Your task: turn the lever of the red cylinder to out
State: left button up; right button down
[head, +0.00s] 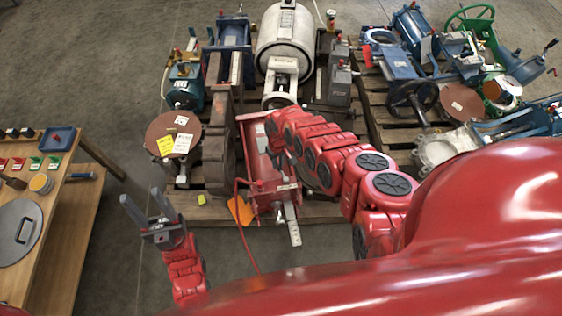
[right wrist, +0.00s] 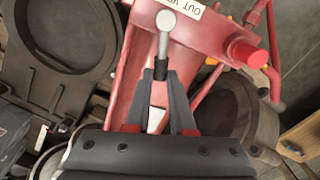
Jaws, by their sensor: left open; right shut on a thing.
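The red cylinder (head: 256,150) lies on the pallet in the middle of the head view, partly covered by my right arm. In the right wrist view its red body (right wrist: 201,35) carries a lever (right wrist: 163,45) with a round silver pivot, a thin rod and a dark grip. A white label near the pivot reads "OUT" and more letters that are cut off. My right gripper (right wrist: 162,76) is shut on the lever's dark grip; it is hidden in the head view. My left gripper (head: 148,208) is open and empty, left of the pallet's front edge.
A wooden table (head: 68,215) with a blue tray (head: 56,139) stands at the left. Other machine parts crowd the pallets, including a white tank (head: 284,38) and a rusty disc (head: 160,132). A red knob (right wrist: 258,58) is near the lever. The floor around my left gripper is clear.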

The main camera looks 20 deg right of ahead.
jog(key=n, duration=0.1)
jog(key=a+n, duration=0.1)
jog(key=n, duration=0.1)
jog(key=shift+s+a, duration=0.15)
jog(key=shift+a, duration=0.15)
jog(key=shift+s+a+n, duration=0.3)
jog(key=shift+a+n, duration=0.1)
jog(key=shift+n, duration=0.5)
jog(key=c, duration=0.8)
grip_release()
jog(key=shift+o, duration=0.2)
notch_tip(320, 180, up, 17)
jog(key=p, duration=0.4)
jog(key=shift+d+r, duration=0.15)
jog(key=shift+r, duration=0.05)
jog(key=shift+w, duration=0.1)
